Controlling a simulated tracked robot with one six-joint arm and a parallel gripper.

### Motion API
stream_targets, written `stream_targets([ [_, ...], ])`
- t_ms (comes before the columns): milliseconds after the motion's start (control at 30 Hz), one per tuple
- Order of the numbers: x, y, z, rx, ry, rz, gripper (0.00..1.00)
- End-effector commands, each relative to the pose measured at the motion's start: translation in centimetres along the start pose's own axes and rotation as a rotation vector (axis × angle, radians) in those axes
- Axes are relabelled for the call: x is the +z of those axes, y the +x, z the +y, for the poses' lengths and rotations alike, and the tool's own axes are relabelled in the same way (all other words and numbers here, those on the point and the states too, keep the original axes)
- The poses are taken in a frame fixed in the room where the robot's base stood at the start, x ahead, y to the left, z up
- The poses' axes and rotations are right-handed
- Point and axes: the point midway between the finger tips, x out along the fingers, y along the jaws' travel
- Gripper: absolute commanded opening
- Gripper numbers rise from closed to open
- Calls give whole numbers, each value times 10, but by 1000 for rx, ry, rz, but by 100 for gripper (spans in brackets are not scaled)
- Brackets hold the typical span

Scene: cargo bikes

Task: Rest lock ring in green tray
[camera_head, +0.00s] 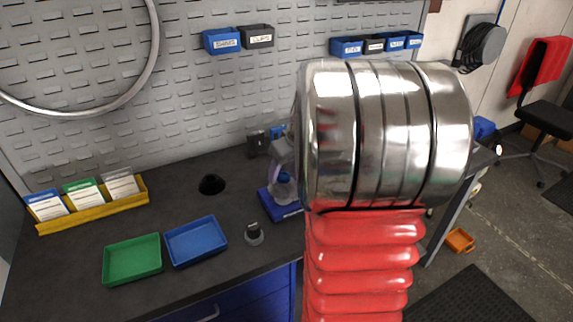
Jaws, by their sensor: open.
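The green tray (132,273) lies empty on the dark bench top at the front left. A small black round piece (211,186) sits behind the trays, and a small grey piece with a dark top (254,236) stands right of the blue tray. I cannot tell whether either is the lock ring. My arm, a shiny metal drum above red bellows, fills the middle right and hides part of the bench. I cannot make out my gripper in this view.
An empty blue tray (196,241) is just right of the green one. A yellow card holder (93,206) stands at the back left. A blue-based object (280,206) is partly hidden by my arm. Small bins (222,41) hang on the pegboard.

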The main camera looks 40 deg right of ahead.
Motion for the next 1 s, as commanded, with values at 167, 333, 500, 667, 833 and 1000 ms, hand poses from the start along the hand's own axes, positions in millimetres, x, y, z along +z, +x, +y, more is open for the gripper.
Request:
stream_targets([
  [167, 0, 6, 0, 0, -1, 0, 53],
  [333, 0, 6, 0, 1, 0, 0, 53],
  [500, 0, 6, 0, 1, 0, 0, 45],
  [667, 0, 6, 0, 1, 0, 0, 34],
  [833, 0, 6, 0, 1, 0, 0, 22],
  [1000, 0, 6, 0, 1, 0, 0, 48],
])
